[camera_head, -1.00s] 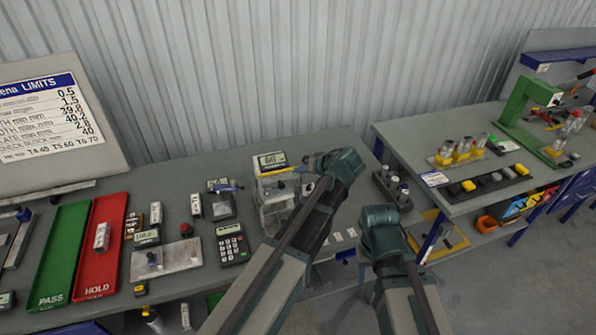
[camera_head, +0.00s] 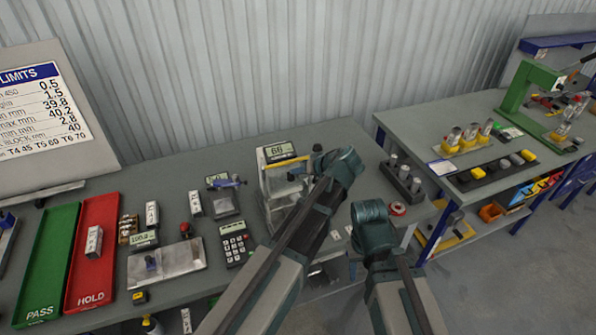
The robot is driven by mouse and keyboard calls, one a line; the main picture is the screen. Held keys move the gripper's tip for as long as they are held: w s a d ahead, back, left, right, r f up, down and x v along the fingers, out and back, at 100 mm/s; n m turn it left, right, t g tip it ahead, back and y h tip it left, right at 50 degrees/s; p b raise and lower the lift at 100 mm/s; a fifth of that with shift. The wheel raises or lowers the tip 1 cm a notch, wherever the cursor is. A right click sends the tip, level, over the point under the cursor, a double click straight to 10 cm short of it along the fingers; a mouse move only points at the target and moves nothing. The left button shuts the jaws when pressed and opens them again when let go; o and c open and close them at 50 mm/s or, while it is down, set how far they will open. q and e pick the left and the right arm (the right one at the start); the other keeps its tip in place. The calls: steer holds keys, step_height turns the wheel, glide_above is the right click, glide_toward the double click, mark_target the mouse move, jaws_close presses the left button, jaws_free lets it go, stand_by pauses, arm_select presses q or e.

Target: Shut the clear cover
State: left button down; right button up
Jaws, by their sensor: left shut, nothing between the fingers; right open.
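A tester with a lit display (camera_head: 277,149) stands towards the back of the grey bench. Below the display is a clear-walled, box-like enclosure (camera_head: 270,212) with a yellow strip near its top. The clear cover is hard to tell from the enclosure walls, and I cannot see how far open it is. My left gripper (camera_head: 303,172) is shut and empty at the upper right of the enclosure; I cannot tell whether it touches. My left arm hides part of the enclosure's right side. My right gripper (camera_head: 368,222) is open, right of the enclosure and apart from it; its fingers are mostly hidden.
A calculator (camera_head: 234,246) and a metal plate (camera_head: 178,262) lie left of the tester. A green PASS tray (camera_head: 45,262) and red HOLD tray (camera_head: 84,277) lie further left. A dark block with pegs (camera_head: 402,183) is at right. A second bench (camera_head: 420,130) stands beyond a gap.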

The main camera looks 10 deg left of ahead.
arm_select(q)
step_height(320, 180, down, 14)
steer(key=b, duration=1.3)
steer(key=shift+s+r, duration=0.15)
steer(key=shift+r, duration=0.1)
arm_select(e)
step_height(320, 180, down, 14)
steer(key=shift+r, duration=0.25)
